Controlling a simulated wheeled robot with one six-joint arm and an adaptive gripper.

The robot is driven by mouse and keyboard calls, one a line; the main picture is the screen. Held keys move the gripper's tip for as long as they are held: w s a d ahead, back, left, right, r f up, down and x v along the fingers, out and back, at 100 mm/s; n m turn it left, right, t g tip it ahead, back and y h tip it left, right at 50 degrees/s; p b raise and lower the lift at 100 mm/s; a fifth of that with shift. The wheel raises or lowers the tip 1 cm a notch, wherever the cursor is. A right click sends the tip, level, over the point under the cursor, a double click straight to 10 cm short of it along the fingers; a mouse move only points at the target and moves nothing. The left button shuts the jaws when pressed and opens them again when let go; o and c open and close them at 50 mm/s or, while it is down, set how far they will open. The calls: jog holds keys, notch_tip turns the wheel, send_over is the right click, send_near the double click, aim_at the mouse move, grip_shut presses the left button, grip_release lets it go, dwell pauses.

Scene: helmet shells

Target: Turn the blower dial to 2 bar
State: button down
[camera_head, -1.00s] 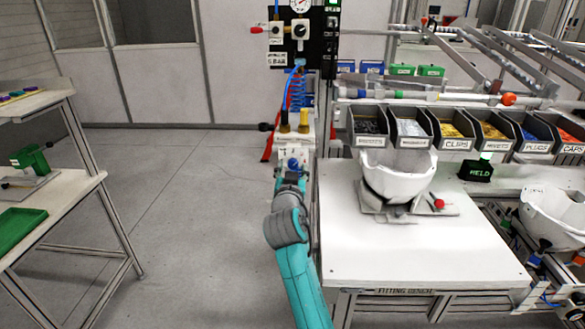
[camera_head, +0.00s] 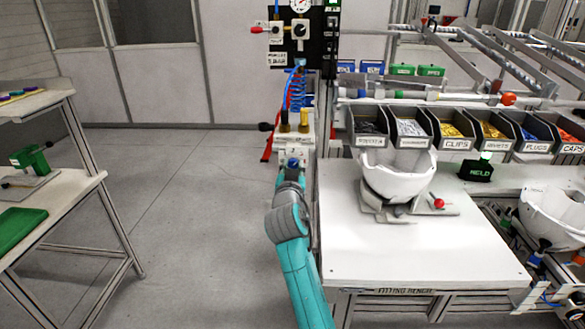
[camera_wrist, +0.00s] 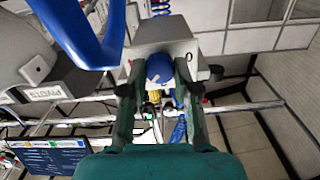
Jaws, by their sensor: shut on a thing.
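The blue blower dial (camera_wrist: 159,68) is on a pale grey housing (camera_wrist: 165,38) in the wrist view. My gripper (camera_wrist: 158,78) has one dark finger on each side of the dial and is shut on it. In the head view my arm reaches up to the white blower housing (camera_head: 295,152) at the bench's left end, with a bit of blue (camera_head: 292,163) showing just above my wrist. My fingers are hidden there by my own arm.
The white fitting bench (camera_head: 420,260) with a helmet shell (camera_head: 398,178) on a fixture is right of my arm. A panel with a gauge (camera_head: 300,5) and a red-handled valve (camera_head: 258,30) stands above.

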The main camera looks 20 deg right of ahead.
jog(key=n, duration=0.4)
jog(key=shift+n, duration=2.2)
jog(key=c, duration=0.9)
grip_release()
jog(key=shift+a, duration=0.1)
jog(key=shift+o, duration=0.2)
jog(key=v, duration=1.2)
